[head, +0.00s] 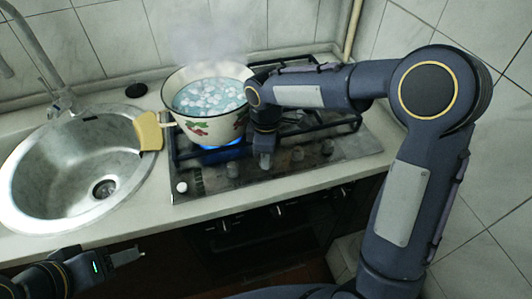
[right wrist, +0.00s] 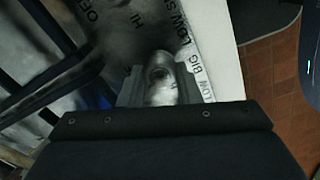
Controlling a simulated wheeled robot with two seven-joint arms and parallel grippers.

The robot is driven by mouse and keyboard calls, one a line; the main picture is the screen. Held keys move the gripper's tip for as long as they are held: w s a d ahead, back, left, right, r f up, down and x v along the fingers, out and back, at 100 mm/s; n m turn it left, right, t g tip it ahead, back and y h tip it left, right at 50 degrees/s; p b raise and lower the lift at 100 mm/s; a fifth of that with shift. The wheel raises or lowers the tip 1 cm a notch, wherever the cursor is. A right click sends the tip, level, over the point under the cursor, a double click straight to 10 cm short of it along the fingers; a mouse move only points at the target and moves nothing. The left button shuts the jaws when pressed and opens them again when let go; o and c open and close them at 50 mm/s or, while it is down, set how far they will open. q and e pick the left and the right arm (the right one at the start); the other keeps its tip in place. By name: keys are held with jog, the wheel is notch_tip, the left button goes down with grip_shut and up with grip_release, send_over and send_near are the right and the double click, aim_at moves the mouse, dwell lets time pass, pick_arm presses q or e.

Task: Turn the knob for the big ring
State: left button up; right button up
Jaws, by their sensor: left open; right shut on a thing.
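My right gripper (head: 264,158) reaches down to the front control strip of the stove (head: 345,155). In the right wrist view, it (right wrist: 160,92) is shut on a grey metal knob (right wrist: 160,75). Around the knob are printed marks, including "BIG", "LOW", "HI" and part of "OFF". The head view hardly shows this knob behind the fingers. A cream enamel pot (head: 200,130) with painted red fruit stands on the left burner, over a blue flame (head: 222,150). It holds bubbling, steaming bluish water with pale lumps. My left gripper (head: 127,256) is open and empty, low in front of the counter.
Other knobs sit to the right (head: 297,154) and left (head: 232,170) of my right gripper. A small white knob (head: 181,187) is at the stove's left corner. A round steel sink (head: 40,195) and a yellow cloth-like piece (head: 149,131) lie left of the stove.

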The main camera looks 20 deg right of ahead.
jog(key=shift+m, duration=2.3)
jog(key=o, duration=1)
jog(key=shift+r, duration=0.1)
notch_tip(320, 180, up, 8)
jog(key=shift+f, duration=0.25)
jog(key=shift+r, duration=0.1)
